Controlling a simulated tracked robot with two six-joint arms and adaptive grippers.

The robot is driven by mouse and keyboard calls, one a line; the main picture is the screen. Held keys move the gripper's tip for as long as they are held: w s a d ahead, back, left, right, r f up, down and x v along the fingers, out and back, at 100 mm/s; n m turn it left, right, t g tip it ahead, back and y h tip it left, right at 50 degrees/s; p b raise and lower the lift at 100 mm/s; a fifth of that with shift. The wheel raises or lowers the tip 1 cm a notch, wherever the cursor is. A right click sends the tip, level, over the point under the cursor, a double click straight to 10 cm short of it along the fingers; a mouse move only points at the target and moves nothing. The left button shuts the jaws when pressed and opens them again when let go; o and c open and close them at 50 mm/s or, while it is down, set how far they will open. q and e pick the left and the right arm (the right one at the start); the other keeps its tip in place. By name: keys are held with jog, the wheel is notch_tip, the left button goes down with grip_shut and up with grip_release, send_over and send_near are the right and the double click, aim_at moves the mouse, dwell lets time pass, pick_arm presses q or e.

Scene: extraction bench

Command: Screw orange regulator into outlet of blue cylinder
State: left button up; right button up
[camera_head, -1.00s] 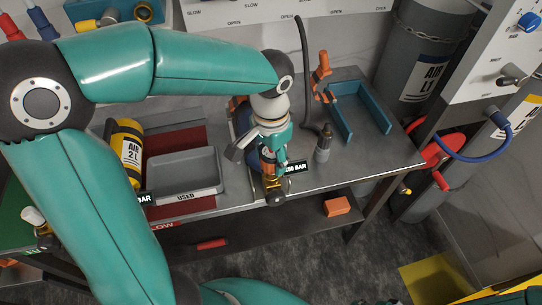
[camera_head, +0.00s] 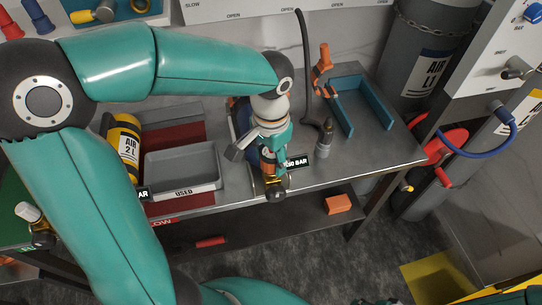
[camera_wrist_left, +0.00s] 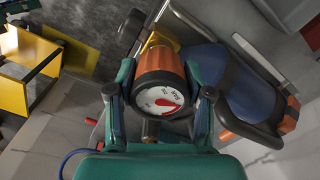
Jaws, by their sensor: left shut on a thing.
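My left gripper (camera_head: 270,170) is shut on the orange regulator (camera_wrist_left: 163,75) at the front of the bench. A brass piece (camera_wrist_left: 160,40) shows just beyond the regulator. Whether the regulator's thread sits in the cylinder's outlet cannot be told. In the head view the cylinder (camera_head: 240,116) is mostly hidden behind my arm and gripper. My right gripper is not in view.
A grey tray marked USED (camera_head: 183,167) and a yellow cylinder (camera_head: 125,150) stand left of the gripper. To its right are a dark hose nozzle (camera_head: 325,140), an orange clamp-like part (camera_head: 322,72) and a teal open holder (camera_head: 358,108). An orange block (camera_head: 338,204) lies on the lower shelf.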

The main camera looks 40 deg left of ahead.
pick_arm(q)
jog(key=shift+m, duration=0.3)
jog(key=m+p, duration=0.1)
jog(key=m, duration=0.3)
jog(key=shift+r, duration=0.15)
jog(key=m+p, duration=0.1)
jog(key=m, duration=0.2)
jog(key=shift+m+p, duration=0.3)
jog(key=shift+m, duration=0.6)
jog(key=o, duration=1.5)
jog(key=shift+f, duration=0.2)
jog(key=shift+r, duration=0.1)
notch_tip(320, 180, up, 12)
jog(key=shift+f, duration=0.1)
